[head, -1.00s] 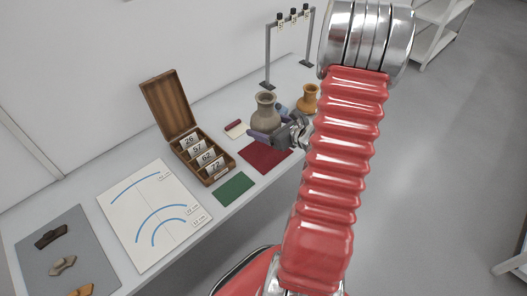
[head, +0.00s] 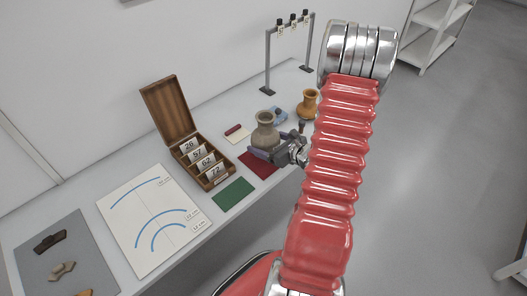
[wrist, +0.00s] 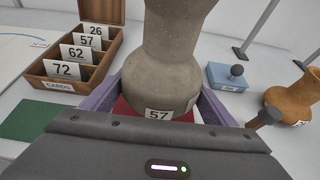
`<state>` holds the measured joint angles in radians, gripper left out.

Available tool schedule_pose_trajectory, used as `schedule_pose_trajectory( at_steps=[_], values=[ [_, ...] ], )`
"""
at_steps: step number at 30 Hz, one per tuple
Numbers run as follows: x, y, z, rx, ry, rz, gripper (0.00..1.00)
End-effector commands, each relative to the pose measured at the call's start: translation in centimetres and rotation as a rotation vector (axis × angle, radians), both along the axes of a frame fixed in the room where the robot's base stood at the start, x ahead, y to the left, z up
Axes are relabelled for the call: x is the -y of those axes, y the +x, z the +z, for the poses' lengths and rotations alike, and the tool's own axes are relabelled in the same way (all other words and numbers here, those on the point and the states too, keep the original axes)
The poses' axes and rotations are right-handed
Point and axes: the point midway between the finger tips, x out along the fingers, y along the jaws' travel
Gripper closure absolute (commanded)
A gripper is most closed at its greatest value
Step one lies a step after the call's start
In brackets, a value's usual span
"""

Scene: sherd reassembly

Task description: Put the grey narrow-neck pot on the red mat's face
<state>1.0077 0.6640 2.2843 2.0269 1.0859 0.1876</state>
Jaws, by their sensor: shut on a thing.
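The grey narrow-neck pot (head: 265,133) stands upright between the fingers of my gripper (head: 270,150). In the wrist view the pot (wrist: 160,85) carries a label reading 57, and its top is cut off by the frame. My gripper (wrist: 160,95) is shut on the pot's body, one finger on each side. The red mat (head: 258,165) lies on the table under the pot and gripper, partly hidden by them. Some red of the mat (wrist: 122,109) shows beside the pot's base. I cannot tell whether the base touches the mat.
A wooden card box (head: 218,180) and a green mat (head: 233,194) lie to the left. An orange pot (head: 309,104), a blue block (wrist: 226,77) and a small upright brown-topped object (wrist: 267,116) stand to the right. A rack (head: 267,65) stands behind.

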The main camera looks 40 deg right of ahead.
Motion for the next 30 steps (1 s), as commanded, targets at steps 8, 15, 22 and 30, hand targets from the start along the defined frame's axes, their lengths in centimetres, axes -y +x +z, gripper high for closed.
schedule_pose_trajectory(
  at_steps=[8,15,22,30],
  values=[
    [0.0,0.0,-2.4,0.001,0.001,0.001,0.65],
    [0.0,0.0,-3.9,0.002,-0.001,0.000,0.65],
    [0.0,0.1,-3.9,0.002,-0.002,0.001,0.65],
    [-0.1,0.0,-4.2,0.000,0.000,0.001,0.13]
  ],
)
